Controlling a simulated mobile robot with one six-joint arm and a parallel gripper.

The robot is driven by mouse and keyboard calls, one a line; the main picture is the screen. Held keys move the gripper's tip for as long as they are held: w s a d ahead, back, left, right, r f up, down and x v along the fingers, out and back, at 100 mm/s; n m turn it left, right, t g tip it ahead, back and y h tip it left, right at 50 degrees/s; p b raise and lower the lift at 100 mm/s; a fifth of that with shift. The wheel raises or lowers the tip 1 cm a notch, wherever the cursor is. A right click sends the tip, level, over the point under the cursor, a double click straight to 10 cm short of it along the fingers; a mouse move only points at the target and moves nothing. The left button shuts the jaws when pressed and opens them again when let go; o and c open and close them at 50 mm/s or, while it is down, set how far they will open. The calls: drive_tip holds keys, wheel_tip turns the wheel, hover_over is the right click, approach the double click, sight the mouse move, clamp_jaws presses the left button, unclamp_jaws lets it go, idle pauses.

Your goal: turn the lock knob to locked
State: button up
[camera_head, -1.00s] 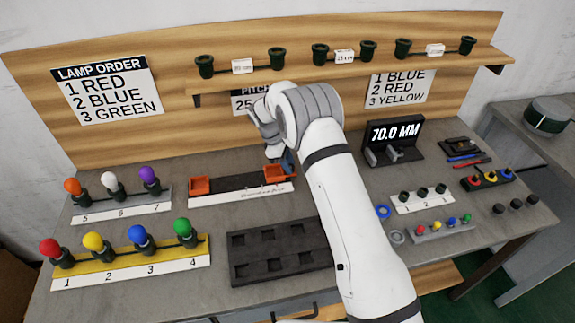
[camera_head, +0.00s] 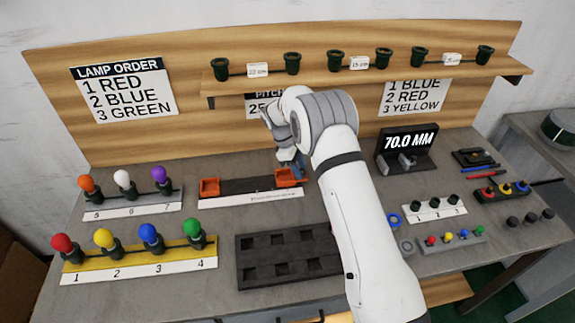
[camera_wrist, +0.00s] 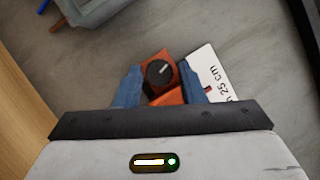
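The lock knob (camera_wrist: 159,73) is round and black with a white pointer line. It sits on an orange block (camera_wrist: 164,93) in the wrist view. The pointer slants toward the upper right; I see no lock label. My gripper (camera_wrist: 161,82) has its two blue fingers apart, one on each side of the knob, with small gaps between. In the head view my gripper (camera_head: 291,163) is over the right orange block (camera_head: 286,179) of the dark fixture with the white ruler strip (camera_head: 262,198). The knob is hidden there by my gripper.
A second orange block (camera_head: 210,187) is at the fixture's left end. A dark tray with square pockets (camera_head: 250,273) lies in front. The display reading 70.0 MM (camera_head: 408,141) stands to the right. Lamp racks (camera_head: 142,268) are at left.

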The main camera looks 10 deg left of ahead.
drive_tip(key=a, duration=0.4)
drive_tip(key=w+a+b, duration=0.1)
drive_tip(key=a, duration=0.3)
drive_tip(key=w+a+b, duration=0.1)
drive_tip(key=a, duration=0.3)
drive_tip(key=shift+w+r, duration=0.25)
drive_tip(key=shift+r, duration=0.05)
